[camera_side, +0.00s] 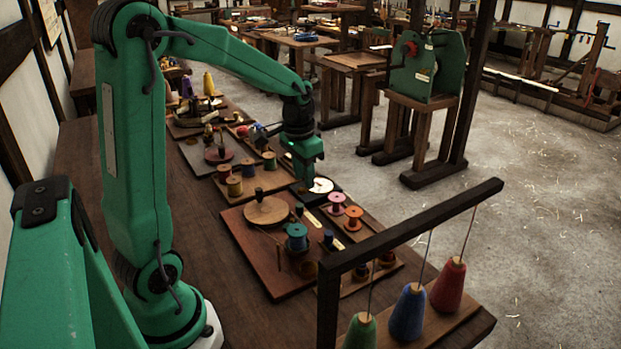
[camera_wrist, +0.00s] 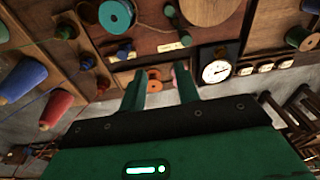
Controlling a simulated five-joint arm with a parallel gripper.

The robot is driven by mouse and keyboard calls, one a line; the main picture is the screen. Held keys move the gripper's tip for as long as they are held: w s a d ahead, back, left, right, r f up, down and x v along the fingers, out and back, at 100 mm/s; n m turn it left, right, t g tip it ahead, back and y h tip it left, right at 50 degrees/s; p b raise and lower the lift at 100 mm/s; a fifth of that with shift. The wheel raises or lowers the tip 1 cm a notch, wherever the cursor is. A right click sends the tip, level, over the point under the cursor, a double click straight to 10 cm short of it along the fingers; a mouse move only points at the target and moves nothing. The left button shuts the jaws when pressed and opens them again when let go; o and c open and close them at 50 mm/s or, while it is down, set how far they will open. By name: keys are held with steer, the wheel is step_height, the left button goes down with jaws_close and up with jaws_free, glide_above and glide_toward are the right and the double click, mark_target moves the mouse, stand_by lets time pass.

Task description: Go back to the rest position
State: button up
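My gripper (camera_side: 304,183) hangs from my green arm, pointing down over the workbench. In the side view its tip is near a white-faced dial (camera_side: 321,185). In the wrist view my gripper (camera_wrist: 158,68) shows two green fingers standing apart. I see nothing held between them; an orange spool (camera_wrist: 154,80) shows in the gap, behind the fingers. The dial also shows in the wrist view (camera_wrist: 215,72), right of the fingers. Whether the fingertips touch anything is not clear from the side view.
A board (camera_side: 245,238) carries a round wooden disc (camera_side: 266,211) and a teal spool (camera_side: 297,237). Pink (camera_side: 337,202) and orange (camera_side: 354,218) spools stand beside it. A dark frame (camera_side: 410,228) with several yarn cones rises at the front right. The bench's left side (camera_side: 195,240) is clear.

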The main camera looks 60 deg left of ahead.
steer(key=s+d+r+t, duration=0.2)
steer(key=s+d+r, duration=0.2)
steer(key=s+d, duration=0.3)
steer(key=s+d+r+t, duration=0.2)
steer(key=s+d+r, duration=0.1)
steer(key=s+d, duration=0.4)
steer(key=shift+s+r+m+h, duration=0.15)
steer(key=shift+r+m+h, duration=0.15)
steer(key=shift+r, duration=0.1)
stand_by(0.8)
